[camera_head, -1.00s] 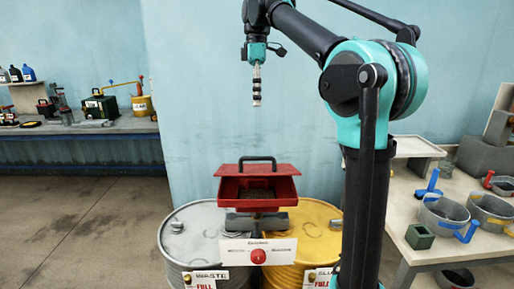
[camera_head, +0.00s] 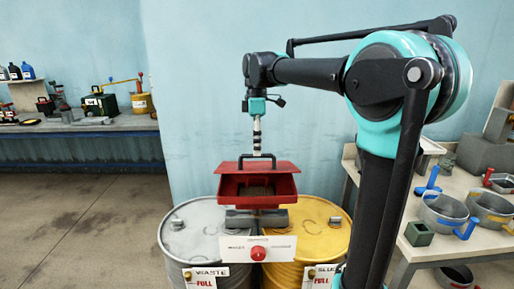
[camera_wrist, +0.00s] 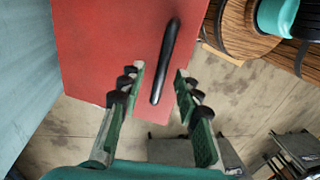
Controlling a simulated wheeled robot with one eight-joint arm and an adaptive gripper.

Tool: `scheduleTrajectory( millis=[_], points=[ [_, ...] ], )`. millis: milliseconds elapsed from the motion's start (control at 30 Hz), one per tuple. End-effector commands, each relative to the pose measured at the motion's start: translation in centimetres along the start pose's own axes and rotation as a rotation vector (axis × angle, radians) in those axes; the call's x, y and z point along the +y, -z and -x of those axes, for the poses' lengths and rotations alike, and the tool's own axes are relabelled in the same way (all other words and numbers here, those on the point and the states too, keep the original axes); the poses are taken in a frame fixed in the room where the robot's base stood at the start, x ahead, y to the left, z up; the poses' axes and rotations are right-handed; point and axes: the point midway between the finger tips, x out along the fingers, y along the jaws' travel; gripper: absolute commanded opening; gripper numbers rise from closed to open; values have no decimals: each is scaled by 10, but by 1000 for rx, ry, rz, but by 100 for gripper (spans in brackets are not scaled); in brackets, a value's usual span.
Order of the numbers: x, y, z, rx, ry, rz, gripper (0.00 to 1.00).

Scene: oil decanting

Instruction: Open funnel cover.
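The red funnel (camera_head: 283,188) stands over two drums, with a dark hollow at its front. Its flat red cover (camera_head: 227,167) has a black bar handle (camera_head: 272,156). The cover fills the upper middle of the wrist view (camera_wrist: 100,45), where the handle (camera_wrist: 167,55) runs lengthwise. My gripper (camera_head: 257,151) points straight down just over the handle. In the wrist view my gripper (camera_wrist: 159,70) is open, one finger on each side of the handle in the picture. Neither finger appears to touch it. How far the fingertips reach down beside the handle is hard to tell.
A silver waste drum (camera_head: 180,240) and a yellow drum (camera_head: 325,235) stand below the funnel. A white panel with a red knob (camera_head: 258,253) is in front. At right, a table (camera_head: 440,258) holds metal pans. A workbench (camera_head: 85,125) stands far left.

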Motion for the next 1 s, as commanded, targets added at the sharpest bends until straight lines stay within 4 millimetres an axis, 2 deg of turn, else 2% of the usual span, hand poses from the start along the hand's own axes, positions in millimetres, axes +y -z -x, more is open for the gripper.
scheduleTrajectory(
  millis=[367, 633, 1000],
  points=[
    [0, 0, -5, 0, 0, 0, 33],
    [0, 0, -5, 0, 0, 0, 0],
    [1, 0, -5, 0, -3, 0, 0]
  ],
)
